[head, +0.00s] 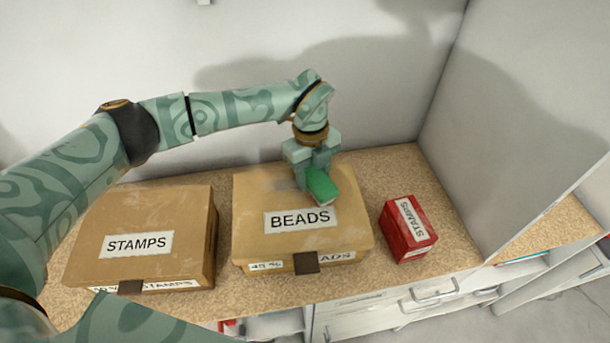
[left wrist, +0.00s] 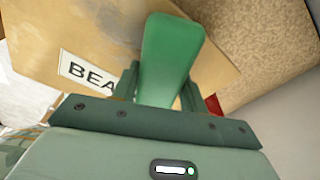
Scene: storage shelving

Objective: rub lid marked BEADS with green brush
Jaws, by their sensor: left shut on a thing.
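The box with the lid marked BEADS (head: 262,200) stands in the middle of the shelf, its lid shut. The lid also shows in the left wrist view (left wrist: 60,35), with part of its label and a greyish smudged area. My left gripper (head: 310,172) is over the right part of the lid, shut on the green brush (head: 321,187). The brush also shows in the left wrist view (left wrist: 170,60), between the fingers. The brush is at the lid, just above the right end of the label; its underside is hidden, so I cannot tell if it touches. My right gripper is not in view.
A cardboard box marked STAMPS (head: 140,220) stands to the left. A small red box marked STAMPS (head: 408,229) stands to the right. A white side panel (head: 510,130) bounds the shelf at right, and drawers (head: 390,310) lie below. Speckled shelf surface (head: 400,170) is free behind the red box.

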